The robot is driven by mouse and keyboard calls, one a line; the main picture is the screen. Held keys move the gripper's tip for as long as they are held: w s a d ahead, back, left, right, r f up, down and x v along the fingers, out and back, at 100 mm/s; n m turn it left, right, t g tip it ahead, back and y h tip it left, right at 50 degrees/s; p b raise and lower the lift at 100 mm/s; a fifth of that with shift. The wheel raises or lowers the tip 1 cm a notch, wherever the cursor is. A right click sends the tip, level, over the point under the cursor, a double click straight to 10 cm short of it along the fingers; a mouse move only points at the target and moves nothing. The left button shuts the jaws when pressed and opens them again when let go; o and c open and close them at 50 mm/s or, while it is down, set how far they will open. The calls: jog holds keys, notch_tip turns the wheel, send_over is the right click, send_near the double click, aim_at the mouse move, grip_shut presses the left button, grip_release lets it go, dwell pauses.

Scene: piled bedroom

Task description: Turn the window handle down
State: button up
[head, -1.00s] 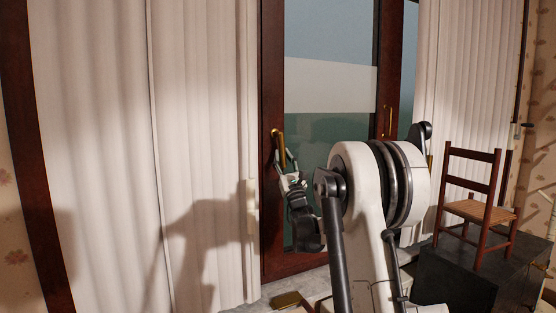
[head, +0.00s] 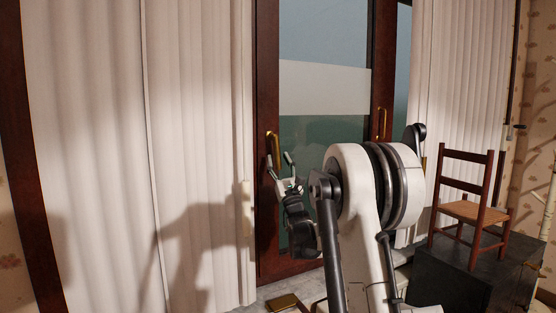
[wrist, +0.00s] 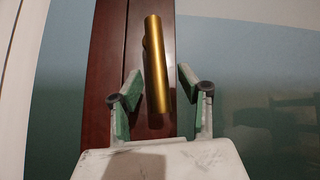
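The brass window handle (head: 272,149) is mounted on the dark red wooden window frame (head: 267,215) and its bar points downward, close to vertical. In the wrist view the handle (wrist: 156,65) appears as a gold bar, slightly slanted, with its lower end between my two fingers. My gripper (head: 280,163) is just below and beside the handle in the head view. Its green-padded fingers are spread apart, also in the wrist view (wrist: 160,80), with a gap on each side of the bar. Neither finger visibly touches it.
White curtains (head: 195,100) hang left of the window, and another curtain (head: 455,80) hangs at right. A wooden chair (head: 466,211) stands on a dark box (head: 455,280) at right. A second brass handle (head: 382,124) is farther right on the window.

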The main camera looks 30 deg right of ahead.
jog(key=v, duration=1)
jog(key=shift+s+f, duration=0.3)
jog(key=shift+r, duration=0.1)
jog(key=shift+c, duration=1.4)
jog(key=r+n+y+p, duration=0.1)
jog(key=n+y, duration=0.1)
jog(key=d+r+n+y+p, duration=0.1)
jog(key=r+n+y, duration=0.1)
jog(key=n, duration=0.1)
jog(key=r+n+y+p, duration=0.2)
jog(key=shift+w+d+r+n, duration=0.2)
jog(key=shift+d+n, duration=0.2)
grip_shut()
jog(key=s+d+r+n+g+y+p, duration=0.2)
jog(key=d+r+n+g+y+p, duration=0.1)
jog(key=d+n+g+p, duration=0.4)
jog(key=s+d+r+n+g+y+p, duration=0.25)
jog(key=d+n+g+p, duration=0.2)
jog(key=n, duration=0.55)
jog(key=w+a+f+p, duration=0.1)
jog(key=w+a+p, duration=0.2)
jog(key=w+a, duration=0.6)
jog(key=shift+w+a+f+y, duration=0.15)
jog(key=shift+w+f+y, duration=0.2)
jog(key=shift+w+y, duration=0.15)
